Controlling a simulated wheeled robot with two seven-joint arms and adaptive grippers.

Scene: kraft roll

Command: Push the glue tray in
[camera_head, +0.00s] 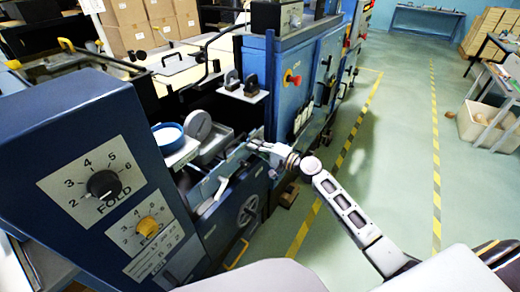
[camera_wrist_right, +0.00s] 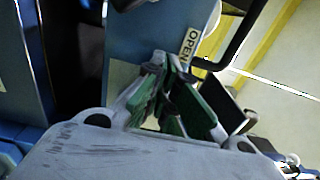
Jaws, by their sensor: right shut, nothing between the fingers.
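What looks like the glue tray (camera_head: 213,152) is a grey metal tray under a pale roller on the side of the blue machine, in the head view. I cannot tell how far it sticks out. My right gripper (camera_head: 255,147) reaches in from the right to the tray's right end, shut and empty. Whether it touches the tray is unclear. In the right wrist view my gripper (camera_wrist_right: 165,68) has its fingers together in front of a blue panel with an OPEN label (camera_wrist_right: 188,44). My left gripper is not in view.
The machine's blue housing with FOLD dials (camera_head: 105,184) stands at the left. A blue cabinet with a red knob (camera_head: 292,78) stands behind my right gripper. The green floor (camera_head: 395,150) at the right is clear.

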